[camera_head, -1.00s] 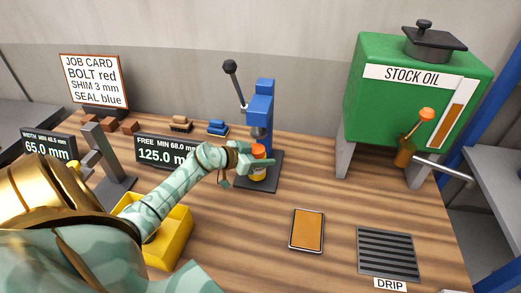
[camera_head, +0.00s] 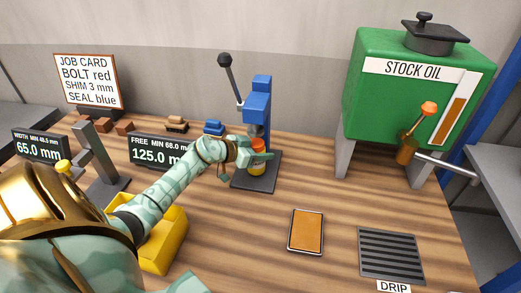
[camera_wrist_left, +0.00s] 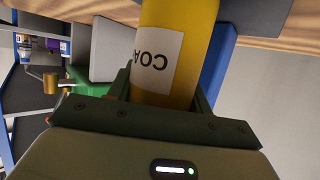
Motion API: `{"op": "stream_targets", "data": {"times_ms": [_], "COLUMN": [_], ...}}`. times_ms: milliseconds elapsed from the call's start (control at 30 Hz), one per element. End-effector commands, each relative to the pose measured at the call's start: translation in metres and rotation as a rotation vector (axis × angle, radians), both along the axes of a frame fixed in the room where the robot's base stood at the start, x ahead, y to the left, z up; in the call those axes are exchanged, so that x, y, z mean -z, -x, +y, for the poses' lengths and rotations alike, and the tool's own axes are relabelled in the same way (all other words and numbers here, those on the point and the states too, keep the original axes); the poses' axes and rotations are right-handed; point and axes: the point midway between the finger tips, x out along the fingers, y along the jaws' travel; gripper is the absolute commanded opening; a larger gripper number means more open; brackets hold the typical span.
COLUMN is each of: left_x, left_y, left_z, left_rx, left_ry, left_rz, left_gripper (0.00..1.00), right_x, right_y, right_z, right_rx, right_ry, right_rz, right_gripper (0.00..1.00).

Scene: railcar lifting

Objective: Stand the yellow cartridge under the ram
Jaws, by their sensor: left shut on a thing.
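The yellow cartridge (camera_head: 257,168) has an orange top and is held by my left gripper (camera_head: 256,156) at the blue press. It looks upright over the press's dark base plate (camera_head: 262,185); I cannot tell whether its bottom touches the plate. The blue press (camera_head: 258,100) has a lever with a black knob, and its ram (camera_head: 257,132) is partly hidden behind my gripper and the cartridge. In the left wrist view the yellow cartridge (camera_wrist_left: 197,55) with a white label lies between the two dark fingers. My right gripper is not in view.
A yellow bin (camera_head: 165,240) stands below my left arm. An orange-faced tablet (camera_head: 306,231) and a drip grate (camera_head: 390,256) lie on the right of the bench. The green oil tank (camera_head: 410,95) stands at the back right. Display signs (camera_head: 160,152) stand at left.

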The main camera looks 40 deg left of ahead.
Motion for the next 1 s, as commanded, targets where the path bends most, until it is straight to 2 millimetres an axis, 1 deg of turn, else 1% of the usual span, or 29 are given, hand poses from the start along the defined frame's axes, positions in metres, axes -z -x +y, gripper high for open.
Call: {"op": "stream_targets", "data": {"times_ms": [367, 1000], "left_x": [0.0002, 0.0085], "left_y": [-0.0003, 0.0004], "left_z": [-0.0002, -0.0007], "left_rx": [0.0, 0.001], "left_ry": [0.0, 0.001], "left_rz": [-0.002, 0.002], "left_gripper": [0.21, 0.21], "right_x": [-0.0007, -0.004], "right_y": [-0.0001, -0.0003], "right_z": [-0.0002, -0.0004], "right_rx": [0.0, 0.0], "right_ry": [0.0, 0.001], "right_rz": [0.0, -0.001], "right_gripper": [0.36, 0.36]}}
